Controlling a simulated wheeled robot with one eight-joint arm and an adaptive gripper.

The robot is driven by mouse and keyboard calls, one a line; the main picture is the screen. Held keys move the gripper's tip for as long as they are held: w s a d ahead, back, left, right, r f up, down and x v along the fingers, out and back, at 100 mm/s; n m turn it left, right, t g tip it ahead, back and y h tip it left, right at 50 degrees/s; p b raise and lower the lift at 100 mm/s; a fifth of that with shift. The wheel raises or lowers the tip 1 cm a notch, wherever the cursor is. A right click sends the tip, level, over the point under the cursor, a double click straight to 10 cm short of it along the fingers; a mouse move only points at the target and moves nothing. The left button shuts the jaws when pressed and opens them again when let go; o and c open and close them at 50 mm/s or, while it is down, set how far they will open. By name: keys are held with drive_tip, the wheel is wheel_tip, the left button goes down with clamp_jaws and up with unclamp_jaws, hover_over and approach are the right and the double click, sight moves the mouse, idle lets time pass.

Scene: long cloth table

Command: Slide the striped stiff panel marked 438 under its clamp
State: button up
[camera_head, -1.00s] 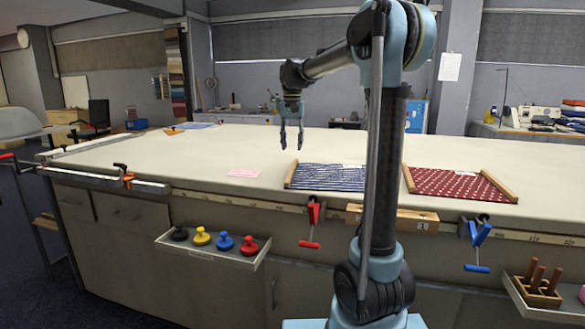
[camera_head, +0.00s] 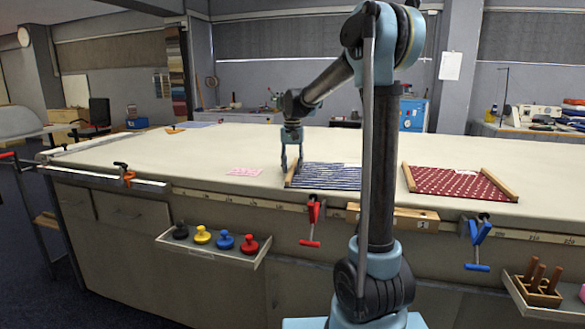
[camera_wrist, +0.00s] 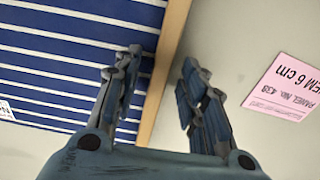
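The blue and white striped panel (camera_head: 330,177) lies flat on the table, with a wooden strip along its left edge (camera_head: 291,174). In the wrist view its stripes (camera_wrist: 60,60) and wooden strip (camera_wrist: 170,55) show close up. My gripper (camera_head: 291,166) is at that left edge, pointing down. Its open fingers (camera_wrist: 160,66) are on either side of the strip, one over the stripes and one over bare table; I cannot tell whether they touch. A pink card (camera_wrist: 285,85) reads "PANEL NO. 438" and "HEM 6 cm". A red clamp (camera_head: 313,212) hangs at the front table edge below the panel.
A red dotted panel (camera_head: 455,183) lies to the right. A blue clamp (camera_head: 478,238) hangs at the front right edge. A metal bar with an orange clamp (camera_head: 127,176) is at the left edge. A tray holds coloured knobs (camera_head: 226,240). The table's left and back are mostly clear.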

sight(285, 175)
clamp_jaws()
drive_tip(key=shift+s+a, duration=0.1)
drive_tip(key=shift+a, duration=0.05)
drive_tip(key=shift+s+a, duration=0.4)
drive_tip(key=shift+a, duration=0.25)
drive_tip(key=shift+s+a, duration=0.4)
drive_tip(key=shift+a, duration=0.2)
unclamp_jaws()
